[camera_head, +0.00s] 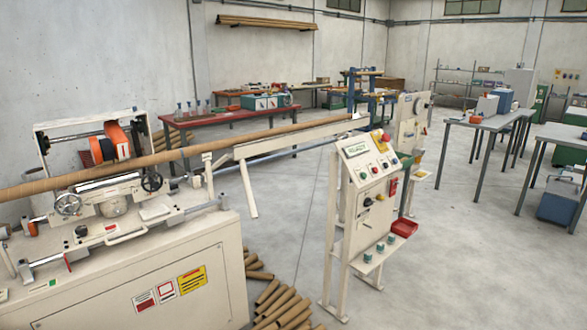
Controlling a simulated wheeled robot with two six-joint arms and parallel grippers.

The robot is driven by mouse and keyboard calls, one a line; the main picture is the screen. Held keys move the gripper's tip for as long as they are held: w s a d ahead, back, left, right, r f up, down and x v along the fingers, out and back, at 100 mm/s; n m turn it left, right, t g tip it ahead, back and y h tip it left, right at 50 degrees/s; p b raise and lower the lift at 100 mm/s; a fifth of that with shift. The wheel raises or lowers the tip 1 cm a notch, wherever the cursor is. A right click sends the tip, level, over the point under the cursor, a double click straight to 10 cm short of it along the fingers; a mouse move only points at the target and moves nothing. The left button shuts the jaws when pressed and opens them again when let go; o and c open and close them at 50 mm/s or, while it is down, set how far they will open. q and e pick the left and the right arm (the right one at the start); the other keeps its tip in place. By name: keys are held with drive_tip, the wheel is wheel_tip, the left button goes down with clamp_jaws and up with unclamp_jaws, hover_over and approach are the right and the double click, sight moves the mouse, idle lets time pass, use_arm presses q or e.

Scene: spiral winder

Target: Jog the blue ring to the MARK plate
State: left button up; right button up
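A winding machine (140,258) stands at the left, with a long brown cardboard tube (250,137) running from the left edge up toward the middle right. I cannot make out a blue ring on the tube or a readable MARK plate. A small pale piece (356,115) shows by the tube's far end, too small to identify. A control console (370,175) stands upright in the middle, with a small display (356,150), several coloured buttons and a red mushroom button (383,136). Neither of my grippers is in view.
Cut brown tubes (283,305) lie on the floor between machine and console. A red tray (404,228) sits low on the console's right side. A red-topped workbench (215,116) stands behind; grey tables (490,121) stand at right. Floor right of the console is clear.

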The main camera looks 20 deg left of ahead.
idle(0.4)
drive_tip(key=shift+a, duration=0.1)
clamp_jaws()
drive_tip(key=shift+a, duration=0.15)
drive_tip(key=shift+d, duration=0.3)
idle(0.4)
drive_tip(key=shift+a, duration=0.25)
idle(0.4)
